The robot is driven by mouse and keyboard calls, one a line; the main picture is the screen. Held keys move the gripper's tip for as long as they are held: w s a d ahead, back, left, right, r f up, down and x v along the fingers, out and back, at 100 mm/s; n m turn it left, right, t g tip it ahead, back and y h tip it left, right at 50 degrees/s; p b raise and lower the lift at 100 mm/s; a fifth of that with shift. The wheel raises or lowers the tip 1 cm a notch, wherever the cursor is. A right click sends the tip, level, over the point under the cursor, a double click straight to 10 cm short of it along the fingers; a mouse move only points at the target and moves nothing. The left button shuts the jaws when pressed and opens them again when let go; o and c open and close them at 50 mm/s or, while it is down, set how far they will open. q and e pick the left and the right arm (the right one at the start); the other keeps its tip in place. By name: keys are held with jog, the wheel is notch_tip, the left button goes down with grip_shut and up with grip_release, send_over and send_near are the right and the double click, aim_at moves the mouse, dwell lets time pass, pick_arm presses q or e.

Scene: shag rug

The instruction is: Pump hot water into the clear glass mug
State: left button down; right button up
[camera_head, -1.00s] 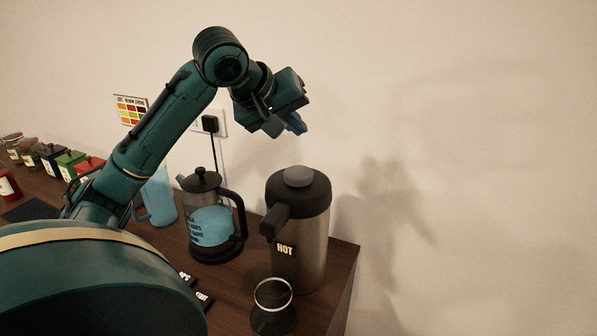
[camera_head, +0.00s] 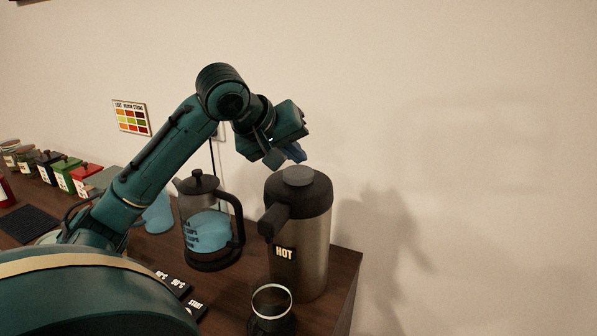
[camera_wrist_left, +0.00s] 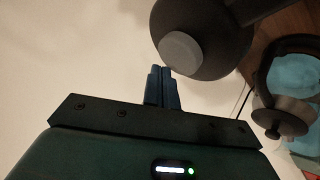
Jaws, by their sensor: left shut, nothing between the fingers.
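The steel airpot (camera_head: 314,245), labelled HOT, stands near the right end of the counter. Its black lid has a round grey pump button (camera_head: 298,176) on top, and a black spout points to the front left. The clear glass mug (camera_head: 271,308) stands on the counter below the spout; its lower part is cut off by the picture's edge. My left gripper (camera_head: 297,155) is shut and empty, just above the button in the head view. In the left wrist view its fingertips (camera_wrist_left: 162,70) appear beside the button (camera_wrist_left: 183,51); contact cannot be told. My right gripper is not in view.
Small labelled blocks (camera_head: 172,281) lie in front. Coloured boxes (camera_head: 86,178) stand far left. The counter ends just right of the airpot.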

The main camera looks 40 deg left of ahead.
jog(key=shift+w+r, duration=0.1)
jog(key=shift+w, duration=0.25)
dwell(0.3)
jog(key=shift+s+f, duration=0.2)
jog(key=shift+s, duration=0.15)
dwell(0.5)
pick_arm(q)
jog(key=shift+f, duration=0.1)
jog(key=shift+f, duration=0.3)
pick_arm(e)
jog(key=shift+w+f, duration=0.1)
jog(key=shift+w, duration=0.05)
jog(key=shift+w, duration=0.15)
